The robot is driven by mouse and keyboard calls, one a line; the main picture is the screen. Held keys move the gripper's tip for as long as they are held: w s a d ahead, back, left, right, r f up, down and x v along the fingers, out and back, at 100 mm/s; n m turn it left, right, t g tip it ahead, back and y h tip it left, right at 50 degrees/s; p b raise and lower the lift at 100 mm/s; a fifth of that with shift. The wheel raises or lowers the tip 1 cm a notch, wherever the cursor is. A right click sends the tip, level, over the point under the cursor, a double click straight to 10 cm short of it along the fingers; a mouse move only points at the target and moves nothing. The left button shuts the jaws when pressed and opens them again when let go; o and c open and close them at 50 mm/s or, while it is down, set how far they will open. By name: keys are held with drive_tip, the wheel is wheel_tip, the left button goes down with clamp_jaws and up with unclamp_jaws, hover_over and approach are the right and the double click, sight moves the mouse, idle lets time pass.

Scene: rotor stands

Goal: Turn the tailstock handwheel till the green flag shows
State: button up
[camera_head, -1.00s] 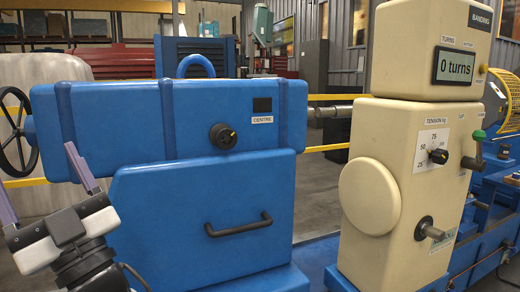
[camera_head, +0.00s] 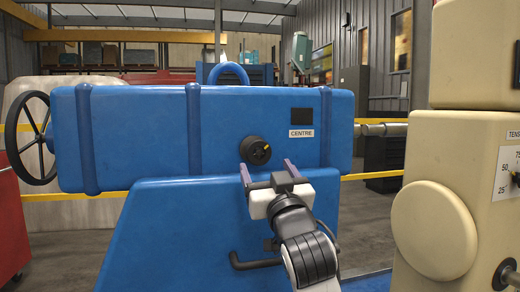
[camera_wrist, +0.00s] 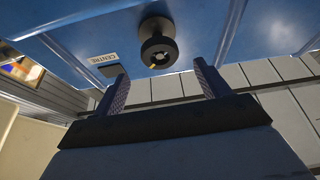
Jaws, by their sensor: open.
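The blue tailstock (camera_head: 140,135) fills the left and middle of the head view. Its black spoked handwheel (camera_head: 30,138) stands at its far left end. A small dark window (camera_head: 301,116) sits above the CENTRE label (camera_head: 301,133); no green shows in it. A black knob (camera_head: 255,150) with a yellow mark is on the front face. My gripper (camera_head: 267,167) is open and empty just below and in front of this knob, well right of the handwheel. In the wrist view the knob (camera_wrist: 158,48) lies beyond the gap between the fingers (camera_wrist: 160,74).
A cream cabinet (camera_head: 455,150) with a round cover stands close at right. A black bar handle (camera_head: 255,262) is on the blue base below my gripper. A red cabinet (camera_head: 10,225) stands at the left edge. Yellow rails run behind the tailstock.

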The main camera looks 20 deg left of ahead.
sight(259, 154)
drive_tip(key=p+x, duration=0.1)
drive_tip(key=x, duration=0.7)
drive_tip(key=shift+s, duration=0.1)
drive_tip(key=shift+c, duration=0.3)
drive_tip(key=c, duration=0.9)
